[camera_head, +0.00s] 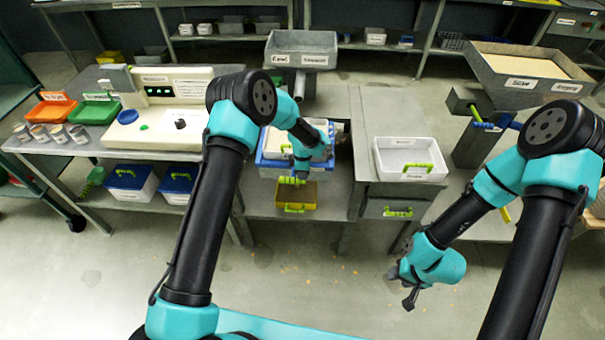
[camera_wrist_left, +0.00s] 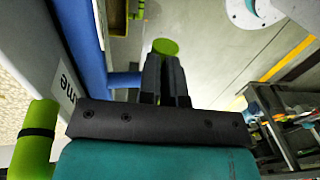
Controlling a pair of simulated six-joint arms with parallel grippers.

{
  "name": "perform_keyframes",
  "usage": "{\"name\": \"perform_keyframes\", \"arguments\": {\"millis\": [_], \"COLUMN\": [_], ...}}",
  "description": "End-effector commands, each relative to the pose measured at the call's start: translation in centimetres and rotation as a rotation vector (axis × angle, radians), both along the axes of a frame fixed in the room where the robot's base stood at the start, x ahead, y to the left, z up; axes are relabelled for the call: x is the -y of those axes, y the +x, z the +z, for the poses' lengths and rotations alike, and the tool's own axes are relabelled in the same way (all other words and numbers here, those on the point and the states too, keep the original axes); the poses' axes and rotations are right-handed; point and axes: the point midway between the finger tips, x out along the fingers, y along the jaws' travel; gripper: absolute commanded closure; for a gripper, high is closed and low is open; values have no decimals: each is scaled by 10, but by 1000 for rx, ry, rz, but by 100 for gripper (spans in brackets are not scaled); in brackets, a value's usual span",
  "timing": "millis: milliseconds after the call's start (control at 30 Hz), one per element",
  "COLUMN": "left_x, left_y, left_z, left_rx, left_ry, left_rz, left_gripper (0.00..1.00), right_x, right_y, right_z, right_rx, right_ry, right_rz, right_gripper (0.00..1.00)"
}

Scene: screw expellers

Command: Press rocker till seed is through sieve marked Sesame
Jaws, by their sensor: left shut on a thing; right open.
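My left gripper (camera_head: 300,178) is at the blue-rimmed sieve (camera_head: 262,163), shut on a green handle (camera_head: 290,181) at its front. In the left wrist view the dark fingers (camera_wrist_left: 166,72) are together, with the green handle's round end (camera_wrist_left: 165,47) beyond their tips. A blue bar (camera_wrist_left: 90,50) runs beside them. The sieve's pale wall (camera_wrist_left: 62,85) carries a label ending in "me", with pale seed (camera_wrist_left: 18,70) behind it. My arm hides part of the sieve in the head view. My right gripper (camera_head: 405,292) is open and empty above the floor. I cannot tell which part is the rocker.
A white panel (camera_head: 155,143) with a display, blue dome and dark knob stands left. A yellow drawer-like tray (camera_head: 297,205) sits below the sieve. A white tray (camera_head: 408,140) stands right of it. A grey hopper (camera_head: 300,40) stands behind, another (camera_head: 525,90) far right.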

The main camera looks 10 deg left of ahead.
Motion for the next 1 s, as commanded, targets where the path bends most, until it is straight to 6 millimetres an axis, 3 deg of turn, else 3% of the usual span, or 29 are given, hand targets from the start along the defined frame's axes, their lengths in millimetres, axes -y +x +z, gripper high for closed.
{"name": "perform_keyframes", "arguments": {"millis": [33, 167, 700, 1000], "left_x": [0, 1, 2, 1], "left_y": [-7, -4, 9, 11], "left_z": [-8, 9, 115, 140], "left_rx": [-19, -12, 8, 7], "left_ry": [0, -1, 1, 2], "left_rz": [2, 0, -4, -3], "left_gripper": [100, 100, 100, 100], "right_x": [0, 0, 0, 0], "right_y": [0, 0, 0, 0], "right_z": [0, 0, 0, 0], "right_rx": [0, 0, 0, 0], "right_ry": [0, 0, 0, 0], "right_rz": [0, 0, 0, 0], "right_gripper": [57, 57, 57, 57]}}
